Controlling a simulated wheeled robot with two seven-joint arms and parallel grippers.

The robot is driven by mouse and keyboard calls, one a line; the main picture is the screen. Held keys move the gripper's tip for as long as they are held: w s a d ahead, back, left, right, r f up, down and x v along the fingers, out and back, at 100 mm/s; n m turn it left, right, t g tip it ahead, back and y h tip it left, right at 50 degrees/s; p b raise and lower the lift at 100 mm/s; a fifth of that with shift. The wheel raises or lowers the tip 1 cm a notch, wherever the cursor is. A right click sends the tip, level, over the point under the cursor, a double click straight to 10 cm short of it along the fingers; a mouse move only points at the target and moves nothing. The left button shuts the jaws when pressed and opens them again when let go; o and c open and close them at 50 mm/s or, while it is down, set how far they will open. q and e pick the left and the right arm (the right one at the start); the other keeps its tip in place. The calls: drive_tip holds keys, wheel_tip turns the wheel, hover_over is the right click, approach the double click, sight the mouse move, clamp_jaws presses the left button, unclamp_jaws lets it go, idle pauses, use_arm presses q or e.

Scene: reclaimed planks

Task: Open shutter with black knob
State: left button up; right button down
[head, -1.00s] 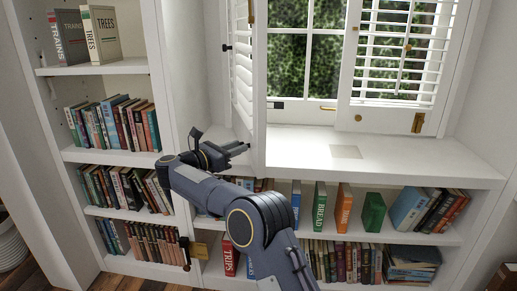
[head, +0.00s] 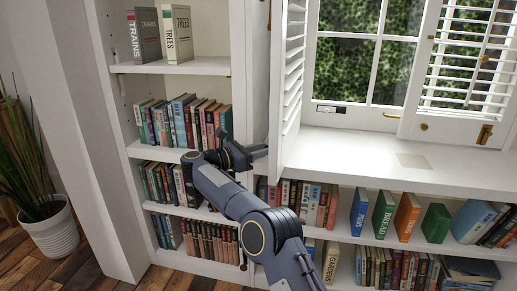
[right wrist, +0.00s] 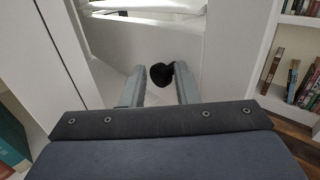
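The left white louvred shutter (head: 291,75) stands swung out from the window, seen nearly edge-on in the head view. My right gripper (head: 262,152) is at its lower free edge, on its left side. In the right wrist view a round black knob (right wrist: 161,75) sits between the two fingertips of my right gripper (right wrist: 159,88), close to the right finger. The fingers are apart, with a gap on the knob's left side; whether the right finger touches it is unclear. The knob is hidden in the head view. My left gripper is not in view.
The right shutter (head: 468,60) lies over the right of the window. The white sill (head: 350,150) is clear. A bookcase (head: 172,68) stands left of my right gripper and a low shelf of books (head: 340,178) runs under the sill. A potted plant (head: 50,228) is at far left.

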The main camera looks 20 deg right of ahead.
drive_tip(key=shift+w+d+r, duration=0.15)
drive_tip(key=shift+d+r, duration=0.1)
drive_tip(key=shift+d, duration=0.2)
drive_tip(key=shift+w+d+r, duration=0.15)
drive_tip(key=shift+d+r, duration=0.05)
drive_tip(key=shift+d, duration=0.2)
drive_tip(key=c, duration=1.5)
unclamp_jaws()
drive_tip(key=o, duration=0.4)
drive_tip(key=shift+w+d+f, duration=0.15)
drive_tip(key=shift+d+f, duration=0.1)
drive_tip(key=shift+d, duration=0.05)
drive_tip(key=shift+a, duration=0.1)
drive_tip(key=shift+c, duration=0.2)
drive_tip(key=shift+a, duration=0.1)
drive_tip(key=shift+c, duration=0.2)
drive_tip(key=s+a+p, duration=0.1)
drive_tip(key=a, duration=0.7)
drive_tip(key=shift+s+f+p, duration=0.25)
drive_tip(key=shift+s+p, duration=0.05)
drive_tip(key=shift+s, duration=0.1)
drive_tip(key=shift+a, duration=0.1)
